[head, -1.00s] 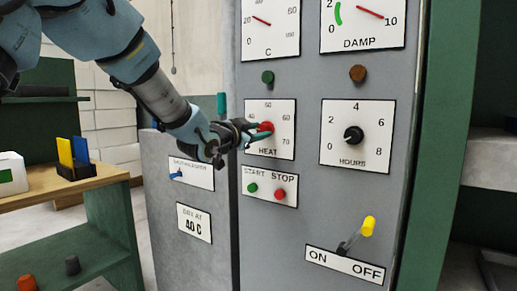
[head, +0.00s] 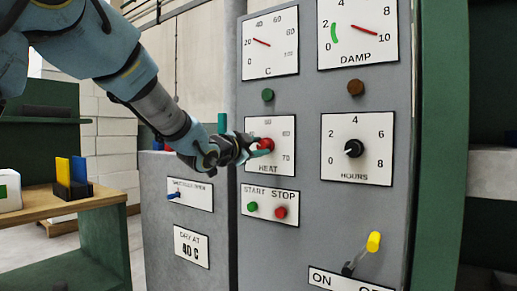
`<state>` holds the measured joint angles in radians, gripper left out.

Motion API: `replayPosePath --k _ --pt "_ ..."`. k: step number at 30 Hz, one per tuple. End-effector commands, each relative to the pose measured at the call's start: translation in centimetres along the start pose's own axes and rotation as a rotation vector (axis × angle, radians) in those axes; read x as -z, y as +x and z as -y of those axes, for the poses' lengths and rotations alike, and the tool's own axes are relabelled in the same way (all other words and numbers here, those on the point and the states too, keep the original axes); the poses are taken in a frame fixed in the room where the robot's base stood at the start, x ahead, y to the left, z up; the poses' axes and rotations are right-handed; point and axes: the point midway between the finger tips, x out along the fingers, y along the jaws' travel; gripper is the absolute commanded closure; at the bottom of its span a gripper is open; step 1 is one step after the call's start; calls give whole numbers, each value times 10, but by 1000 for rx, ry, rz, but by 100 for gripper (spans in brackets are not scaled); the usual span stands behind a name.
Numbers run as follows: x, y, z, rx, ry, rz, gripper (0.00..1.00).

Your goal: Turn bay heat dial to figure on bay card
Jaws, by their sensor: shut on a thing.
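The heat dial is a red knob (head: 265,144) on a white scale plate marked HEAT (head: 279,165) on the grey cabinet front. My gripper (head: 256,146) comes in from the left and is shut on the red knob. My gripper hides the left part of the scale; 60 and 70 show at the right. I cannot tell which figure the knob points to.
Close by are the HOURS dial (head: 354,148), green START button (head: 252,206), red STOP button (head: 280,212) and yellow-tipped ON/OFF lever (head: 373,242). Gauges marked C (head: 270,47) and DAMP (head: 357,33) sit above. A wooden-topped bench (head: 60,205) stands at the left.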

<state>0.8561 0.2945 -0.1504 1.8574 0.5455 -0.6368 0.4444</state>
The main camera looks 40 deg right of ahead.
Motion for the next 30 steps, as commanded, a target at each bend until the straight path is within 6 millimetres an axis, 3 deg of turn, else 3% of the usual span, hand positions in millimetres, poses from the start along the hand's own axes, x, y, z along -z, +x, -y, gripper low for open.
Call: replayPosePath --k 3,4,11,22,30 --pt "0 0 0 -1 -1 -1 100" --pt "0 0 0 -1 -1 0 55" --pt "0 0 0 0 -1 0 29" --pt "-1 -7 0 0 -1 1 28" --pt "-1 -56 0 2 -1 2 28"
